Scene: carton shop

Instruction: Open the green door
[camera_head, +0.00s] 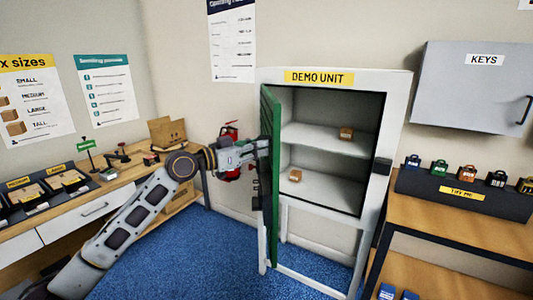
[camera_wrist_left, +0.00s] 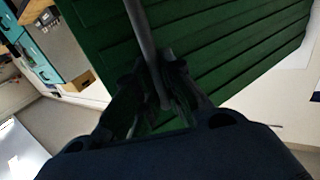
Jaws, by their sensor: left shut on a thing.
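The green door (camera_head: 271,180) belongs to the white cabinet labelled DEMO UNIT and stands swung wide open, seen nearly edge-on. Its slatted green face fills much of the left wrist view (camera_wrist_left: 225,45). My left gripper (camera_head: 262,148) is at the door's outer side, and in the left wrist view its fingers (camera_wrist_left: 160,95) are closed around a grey bar handle (camera_wrist_left: 143,40). The white cabinet (camera_head: 392,110) shows its inside, with two small brown boxes, one on the upper shelf (camera_head: 346,134) and one lower (camera_head: 296,175). My right gripper is not in view.
A wooden workbench (camera_head: 115,185) with trays and tools runs along the left. A wooden table (camera_head: 430,215) with a dark rack of coloured padlocks stands close on the right. A grey KEYS box (camera_head: 470,90) hangs above it. Blue carpet (camera_head: 200,255) is clear before the cabinet.

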